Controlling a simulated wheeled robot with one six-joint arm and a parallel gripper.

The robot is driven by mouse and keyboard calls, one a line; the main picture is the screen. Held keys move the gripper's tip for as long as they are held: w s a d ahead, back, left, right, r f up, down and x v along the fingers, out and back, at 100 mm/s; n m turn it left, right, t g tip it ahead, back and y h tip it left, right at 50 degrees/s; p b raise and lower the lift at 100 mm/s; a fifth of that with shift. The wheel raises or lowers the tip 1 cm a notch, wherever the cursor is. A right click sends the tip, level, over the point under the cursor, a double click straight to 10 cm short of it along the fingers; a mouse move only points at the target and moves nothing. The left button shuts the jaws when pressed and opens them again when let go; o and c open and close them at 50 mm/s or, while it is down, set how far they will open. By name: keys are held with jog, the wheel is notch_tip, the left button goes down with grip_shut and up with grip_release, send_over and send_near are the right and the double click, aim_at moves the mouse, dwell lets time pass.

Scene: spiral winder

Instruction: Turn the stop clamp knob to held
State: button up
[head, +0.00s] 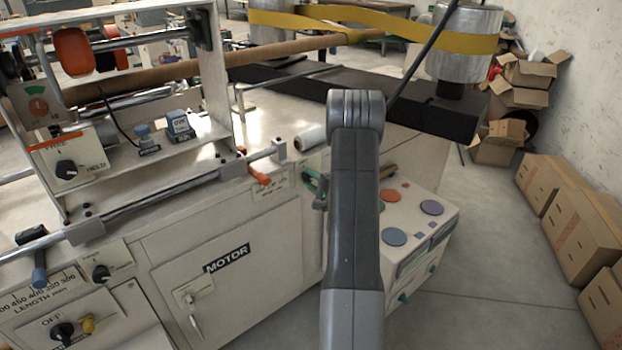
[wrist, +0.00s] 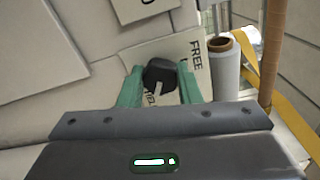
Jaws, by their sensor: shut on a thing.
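The stop clamp knob (wrist: 163,72) is black with a white pointer line and shows in the wrist view on a pale label plate (wrist: 197,84). The plate reads FREE at the upper right; a second word at the bottom is partly covered by the knob and gripper. The white line points down, slightly left, toward that lower word. My gripper (wrist: 159,69) has green fingers on both sides of the knob and is shut on it. In the head view my gripper (head: 314,184) is at the machine's side, partly behind my arm, and the knob is hidden.
A white roll (wrist: 225,66) stands close to the right of the plate in the wrist view. In the head view, an orange-handled lever (head: 259,177) is left of my gripper. A control box with coloured buttons (head: 408,222) is to the right. Open floor lies beyond it.

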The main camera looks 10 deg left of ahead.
dwell(0.4)
jog(key=o, duration=1)
jog(key=shift+d, duration=0.1)
jog(key=v, duration=1.3)
jog(key=shift+s+d, duration=0.2)
jog(key=shift+s, duration=0.05)
jog(key=x, duration=1.3)
jog(key=shift+w+a, duration=0.3)
